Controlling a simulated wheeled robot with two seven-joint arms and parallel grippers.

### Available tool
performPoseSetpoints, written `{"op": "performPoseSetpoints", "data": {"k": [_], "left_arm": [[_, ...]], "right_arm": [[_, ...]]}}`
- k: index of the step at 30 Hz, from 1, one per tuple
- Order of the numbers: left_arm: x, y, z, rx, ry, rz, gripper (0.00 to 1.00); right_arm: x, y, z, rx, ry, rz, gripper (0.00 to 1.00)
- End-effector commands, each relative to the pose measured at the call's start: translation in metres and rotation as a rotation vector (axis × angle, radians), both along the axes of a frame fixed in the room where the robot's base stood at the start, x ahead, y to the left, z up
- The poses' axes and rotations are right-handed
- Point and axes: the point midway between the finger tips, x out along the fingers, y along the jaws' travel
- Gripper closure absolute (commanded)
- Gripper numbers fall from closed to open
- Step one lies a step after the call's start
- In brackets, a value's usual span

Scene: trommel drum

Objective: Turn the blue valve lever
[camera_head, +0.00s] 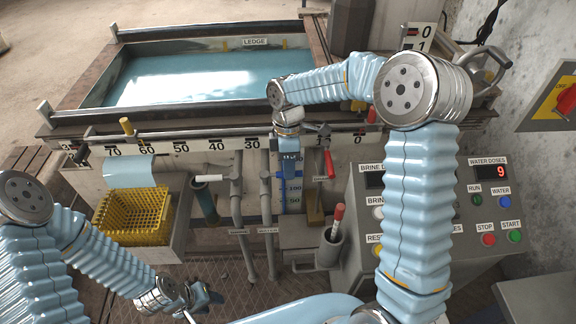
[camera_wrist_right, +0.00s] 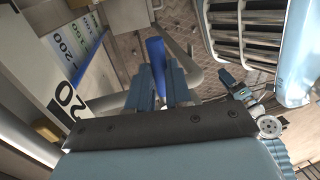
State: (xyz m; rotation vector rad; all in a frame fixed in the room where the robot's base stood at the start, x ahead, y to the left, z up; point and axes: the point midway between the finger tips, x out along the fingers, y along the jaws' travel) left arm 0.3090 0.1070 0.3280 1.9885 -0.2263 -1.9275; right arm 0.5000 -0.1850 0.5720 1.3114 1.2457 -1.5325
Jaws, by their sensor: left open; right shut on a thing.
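The blue valve lever (camera_wrist_right: 155,52) shows in the right wrist view as a blue bar standing up between my right gripper's fingers. My right gripper (camera_wrist_right: 158,88) is shut on it, and the fingers hide its lower part. My left gripper (camera_head: 203,298) is open and empty, low over the floor grating, well apart from the valve. My left arm also shows in the right wrist view (camera_wrist_right: 240,92).
A red-handled lever (camera_head: 328,162) is just right of my right gripper. Grey vertical pipes (camera_head: 236,200) and a blue-and-white level gauge (camera_head: 291,192) are close by. A yellow basket (camera_head: 133,216) stands left. A control panel (camera_head: 475,215) is at right, partly behind my right arm.

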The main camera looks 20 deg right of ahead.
Motion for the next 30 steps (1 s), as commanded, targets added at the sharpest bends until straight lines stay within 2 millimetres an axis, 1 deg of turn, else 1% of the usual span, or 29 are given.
{"op": "performPoseSetpoints", "data": {"k": [5, 6, 10, 11, 19, 22, 26, 30], "left_arm": [[0.000, 0.000, 0.000, 0.000, 0.000, 0.000, 0.57], [0.000, 0.000, 0.000, 0.000, 0.000, 0.000, 0.57], [0.000, 0.000, 0.000, 0.000, 0.000, 0.000, 0.57], [0.000, 0.000, 0.000, 0.000, 0.000, 0.000, 0.57], [0.000, 0.000, 0.000, 0.000, 0.000, 0.000, 0.57], [0.000, 0.000, 0.001, 0.000, 0.000, 0.000, 0.57], [0.000, 0.000, 0.002, 0.000, 0.000, 0.000, 0.57], [0.000, 0.000, 0.004, 0.000, 0.000, 0.000, 0.57]], "right_arm": [[0.002, 0.000, 0.001, -0.001, -0.008, 0.005, 1.00], [0.002, 0.000, 0.001, -0.001, -0.008, 0.005, 0.78], [0.002, 0.000, 0.001, -0.001, -0.007, 0.004, 0.58], [0.001, 0.000, 0.001, -0.001, -0.006, 0.003, 0.56], [0.001, 0.000, 0.001, -0.001, -0.004, 0.002, 0.56], [0.003, 0.000, 0.008, 0.000, -0.007, 0.002, 0.56], [0.007, -0.001, 0.032, 0.000, -0.008, 0.001, 0.56], [0.014, -0.003, 0.067, 0.001, -0.010, 0.001, 0.56]]}}
